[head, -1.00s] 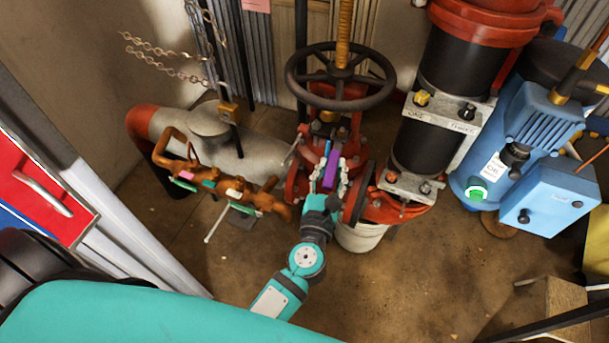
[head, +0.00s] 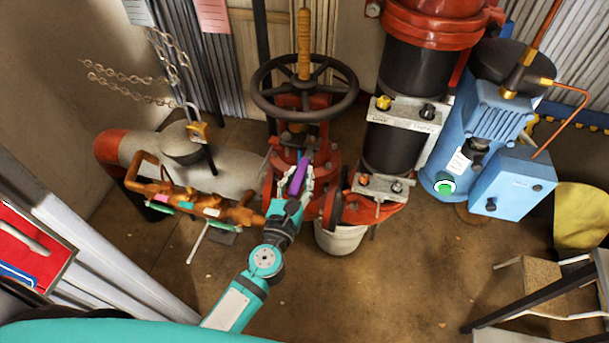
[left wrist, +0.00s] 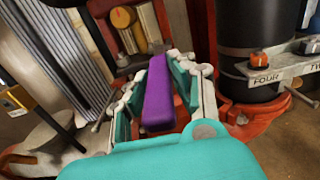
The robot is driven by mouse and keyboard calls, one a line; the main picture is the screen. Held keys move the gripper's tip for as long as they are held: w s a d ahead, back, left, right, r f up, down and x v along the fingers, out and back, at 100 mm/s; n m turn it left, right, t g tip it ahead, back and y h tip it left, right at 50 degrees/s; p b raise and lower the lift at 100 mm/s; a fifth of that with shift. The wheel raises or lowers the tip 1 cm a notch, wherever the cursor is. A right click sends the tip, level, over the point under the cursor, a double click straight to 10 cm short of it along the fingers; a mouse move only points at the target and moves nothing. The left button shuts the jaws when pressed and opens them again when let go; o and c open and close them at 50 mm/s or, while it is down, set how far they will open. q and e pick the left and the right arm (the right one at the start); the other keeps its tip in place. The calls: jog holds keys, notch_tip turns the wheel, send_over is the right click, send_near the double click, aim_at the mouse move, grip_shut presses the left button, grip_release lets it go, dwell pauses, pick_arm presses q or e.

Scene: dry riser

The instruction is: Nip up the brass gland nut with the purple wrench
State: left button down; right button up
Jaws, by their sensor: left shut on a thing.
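My left gripper (head: 296,187) is in front of the red valve (head: 280,163) and is shut on the purple wrench (head: 299,174). In the left wrist view the wrench (left wrist: 158,98) lies between the two fingers and points up and away towards the valve. The brass gland nut seems to be the yellow-brass part (head: 297,127) under the handwheel; a brass round part (left wrist: 122,17) also shows beyond the wrench tip in the left wrist view. I cannot tell whether the wrench touches the nut. My right gripper is not in view.
The dark handwheel (head: 305,88) stands above the valve. An orange pipe fitting with coloured tags (head: 190,205) is to the left. A blue pump (head: 490,125) and a stool (head: 548,285) are to the right. The front floor is clear.

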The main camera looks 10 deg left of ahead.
pick_arm(q)
jog(key=a+m+h+b, duration=0.1)
jog(key=h, duration=0.1)
jog(key=w+a+m+g+h+b, duration=0.1)
jog(key=a+m+h, duration=0.1)
jog(key=h, duration=0.1)
jog(key=a+m+g+h+b, duration=0.1)
jog(key=a+m+h+b, duration=0.1)
jog(key=h, duration=0.1)
jog(key=shift+w+a+f, duration=0.1)
jog(key=shift+w+f, duration=0.05)
jog(key=shift+f, duration=0.2)
dwell(0.4)
jog(key=shift+r+m+g, duration=0.1)
jog(key=shift+m+g, duration=0.2)
